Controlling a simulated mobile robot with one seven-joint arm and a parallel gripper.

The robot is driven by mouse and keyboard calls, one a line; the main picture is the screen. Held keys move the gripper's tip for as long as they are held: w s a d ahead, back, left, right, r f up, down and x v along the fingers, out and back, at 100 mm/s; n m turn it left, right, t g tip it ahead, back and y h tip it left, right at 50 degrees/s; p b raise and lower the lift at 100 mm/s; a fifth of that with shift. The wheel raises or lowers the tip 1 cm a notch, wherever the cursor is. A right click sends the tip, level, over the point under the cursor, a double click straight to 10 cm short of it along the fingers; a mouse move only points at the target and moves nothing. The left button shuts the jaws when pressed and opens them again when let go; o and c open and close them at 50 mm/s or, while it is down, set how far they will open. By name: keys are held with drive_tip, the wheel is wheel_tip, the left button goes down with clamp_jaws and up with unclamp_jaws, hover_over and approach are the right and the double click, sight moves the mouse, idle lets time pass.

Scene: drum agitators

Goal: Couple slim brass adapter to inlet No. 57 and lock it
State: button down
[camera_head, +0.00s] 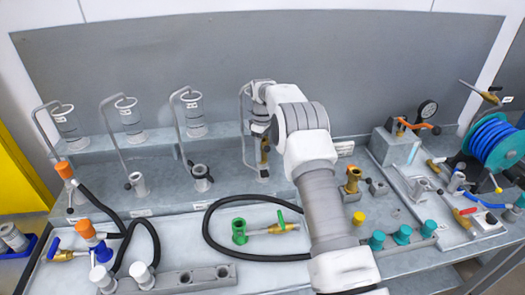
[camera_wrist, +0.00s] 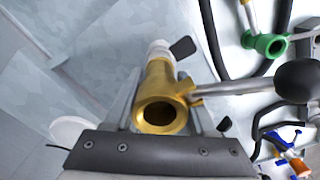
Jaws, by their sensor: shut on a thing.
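My gripper (camera_head: 263,138) is at the fourth station from the left in the head view. It is shut on a slim brass adapter (camera_head: 265,152), a hollow tube seen from its open end in the wrist view (camera_wrist: 158,112). A pale upright inlet (camera_head: 263,174) stands directly below it in the head view. In the wrist view a white cylinder (camera_wrist: 159,47) with a dark tab lies in line beyond the adapter. I cannot tell whether they touch. No number is legible.
Other stations with inlets (camera_head: 139,184) and glass cylinders stand left. A black hose (camera_head: 212,235) and a green fitting (camera_head: 239,231) lie in front. A brass fitting (camera_head: 352,180), teal caps (camera_head: 402,235), a gauge (camera_head: 428,111) and a blue hose reel (camera_head: 490,140) are right.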

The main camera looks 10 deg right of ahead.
drive_tip(key=shift+s+f, duration=0.1)
drive_tip(key=shift+f, duration=0.3)
idle(0.4)
drive_tip(key=shift+c, duration=0.7)
unclamp_jaws()
drive_tip(key=shift+r, duration=0.15)
wheel_tip(320, 180, up, 11)
drive_tip(key=p, duration=0.6)
drive_tip(key=shift+p, duration=0.4)
drive_tip(key=shift+r, duration=2.95)
